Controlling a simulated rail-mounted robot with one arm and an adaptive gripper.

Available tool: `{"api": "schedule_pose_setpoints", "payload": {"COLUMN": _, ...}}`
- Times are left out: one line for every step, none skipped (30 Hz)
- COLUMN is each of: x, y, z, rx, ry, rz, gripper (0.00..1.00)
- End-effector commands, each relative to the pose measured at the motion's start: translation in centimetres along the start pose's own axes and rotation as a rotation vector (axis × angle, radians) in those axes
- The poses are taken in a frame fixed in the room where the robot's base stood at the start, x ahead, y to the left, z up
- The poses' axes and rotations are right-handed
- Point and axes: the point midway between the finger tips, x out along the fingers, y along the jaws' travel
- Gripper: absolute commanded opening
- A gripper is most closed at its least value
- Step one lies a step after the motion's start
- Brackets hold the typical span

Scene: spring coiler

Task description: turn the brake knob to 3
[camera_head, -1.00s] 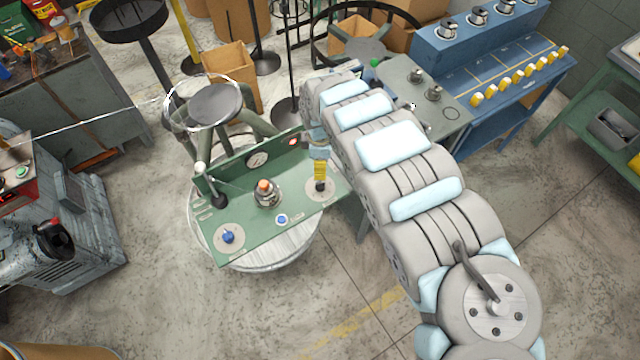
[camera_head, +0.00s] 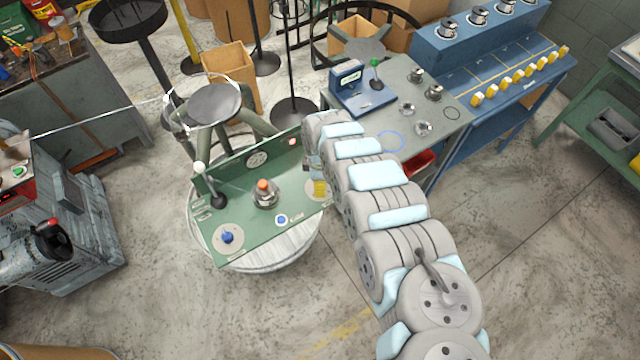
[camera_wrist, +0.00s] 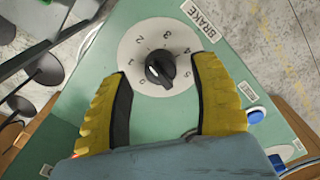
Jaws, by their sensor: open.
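The brake knob (camera_wrist: 160,69) is black and sits on a round pale dial (camera_wrist: 138,80) with numbers around it, beside a BRAKE label (camera_wrist: 202,17). A small white mark shows on the knob, but I cannot tell for sure which number it points to. My gripper (camera_wrist: 163,90) is open, its yellow fingers on either side of the dial, apart from the knob. In the head view, my gripper (camera_head: 319,188) is over the right end of the green panel (camera_head: 255,226) and hides the knob.
The panel also carries a lever (camera_head: 208,183), an orange-topped fitting (camera_head: 265,194), a blue knob (camera_head: 228,237), a blue button (camera_head: 281,220) and a gauge (camera_head: 257,159). A grey-green table (camera_head: 440,115) with knobs stands to the right of my arm.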

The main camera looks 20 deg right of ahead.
Motion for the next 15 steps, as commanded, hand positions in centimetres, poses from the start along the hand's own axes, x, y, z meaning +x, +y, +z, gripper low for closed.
{"api": "schedule_pose_setpoints", "payload": {"x": 0.5, "y": -0.1, "z": -0.1, "rx": 0.0, "ry": 0.001, "rz": -0.001, "gripper": 0.63}}
{"api": "schedule_pose_setpoints", "payload": {"x": 0.7, "y": -0.1, "z": 0.0, "rx": 0.0, "ry": 0.001, "rz": -0.002, "gripper": 0.63}}
{"api": "schedule_pose_setpoints", "payload": {"x": 1.0, "y": -0.1, "z": 0.0, "rx": 0.001, "ry": 0.001, "rz": -0.003, "gripper": 0.63}}
{"api": "schedule_pose_setpoints", "payload": {"x": 1.2, "y": -0.2, "z": 0.0, "rx": 0.001, "ry": 0.001, "rz": -0.003, "gripper": 0.63}}
{"api": "schedule_pose_setpoints", "payload": {"x": 1.3, "y": -0.2, "z": 0.0, "rx": 0.002, "ry": 0.001, "rz": -0.004, "gripper": 0.63}}
{"api": "schedule_pose_setpoints", "payload": {"x": 1.5, "y": -0.2, "z": 0.0, "rx": 0.002, "ry": 0.0, "rz": -0.003, "gripper": 0.63}}
{"api": "schedule_pose_setpoints", "payload": {"x": 1.6, "y": -0.2, "z": 0.0, "rx": 0.002, "ry": 0.0, "rz": -0.003, "gripper": 0.63}}
{"api": "schedule_pose_setpoints", "payload": {"x": 1.6, "y": -0.2, "z": 0.0, "rx": 0.001, "ry": -0.001, "rz": -0.003, "gripper": 0.63}}
{"api": "schedule_pose_setpoints", "payload": {"x": 1.7, "y": -0.2, "z": 0.1, "rx": 0.001, "ry": -0.001, "rz": -0.002, "gripper": 0.63}}
{"api": "schedule_pose_setpoints", "payload": {"x": 1.7, "y": -0.1, "z": 0.1, "rx": 0.001, "ry": -0.002, "rz": -0.002, "gripper": 0.63}}
{"api": "schedule_pose_setpoints", "payload": {"x": 1.8, "y": -0.1, "z": 0.1, "rx": 0.001, "ry": -0.002, "rz": -0.002, "gripper": 0.63}}
{"api": "schedule_pose_setpoints", "payload": {"x": 1.8, "y": -0.1, "z": 0.1, "rx": 0.001, "ry": -0.002, "rz": -0.001, "gripper": 0.63}}
{"api": "schedule_pose_setpoints", "payload": {"x": 1.8, "y": -0.1, "z": 0.1, "rx": 0.001, "ry": -0.002, "rz": -0.001, "gripper": 0.63}}
{"api": "schedule_pose_setpoints", "payload": {"x": 1.8, "y": -0.1, "z": 0.1, "rx": 0.001, "ry": -0.002, "rz": -0.001, "gripper": 0.63}}
{"api": "schedule_pose_setpoints", "payload": {"x": 1.8, "y": -0.1, "z": 0.1, "rx": 0.001, "ry": -0.002, "rz": -0.001, "gripper": 0.63}}
